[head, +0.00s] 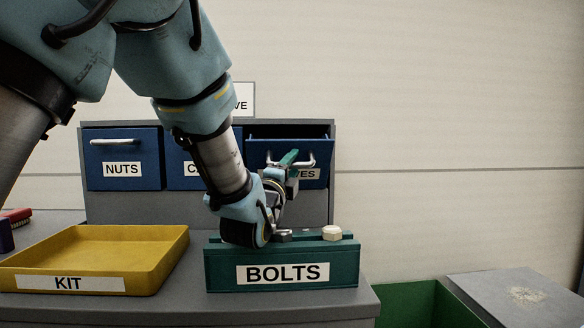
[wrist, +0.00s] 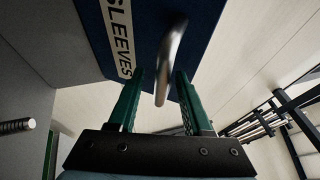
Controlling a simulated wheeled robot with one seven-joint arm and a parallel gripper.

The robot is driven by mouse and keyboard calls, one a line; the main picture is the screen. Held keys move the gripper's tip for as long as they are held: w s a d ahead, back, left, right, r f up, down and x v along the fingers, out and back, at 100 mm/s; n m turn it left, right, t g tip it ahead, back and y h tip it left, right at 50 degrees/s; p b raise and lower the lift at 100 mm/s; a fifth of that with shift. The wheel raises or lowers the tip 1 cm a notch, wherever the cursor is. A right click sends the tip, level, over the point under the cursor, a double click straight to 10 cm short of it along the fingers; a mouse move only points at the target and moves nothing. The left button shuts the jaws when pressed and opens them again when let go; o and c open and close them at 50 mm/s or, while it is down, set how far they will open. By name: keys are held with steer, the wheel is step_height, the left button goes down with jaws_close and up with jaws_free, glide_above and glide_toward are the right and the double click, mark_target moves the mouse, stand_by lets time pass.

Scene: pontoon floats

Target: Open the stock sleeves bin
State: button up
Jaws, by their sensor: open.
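The sleeves bin (head: 264,154) is a blue drawer at the right end of the grey cabinet. Its front stands out a little, with a dark gap showing above its top edge. Its label is partly hidden by my gripper (head: 291,158). In the wrist view, the blue front with the SLEEVES label (wrist: 119,40) is close ahead. The metal handle (wrist: 172,50) reaches down between the two green fingers of my gripper (wrist: 160,76). The fingers are apart, with visible gaps on both sides of the handle.
The nuts bin (head: 123,152) and a partly hidden blue bin (head: 178,165) sit to the left. A green BOLTS box (head: 220,270) stands below my gripper, close to my wrist. A yellow KIT tray (head: 100,250) lies left. A green container (head: 420,305) is lower right.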

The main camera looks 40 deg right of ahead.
steer(key=b+v, duration=0.2)
steer(key=v, duration=0.9)
steer(key=shift+d+f, duration=0.1)
steer(key=shift+c, duration=0.3)
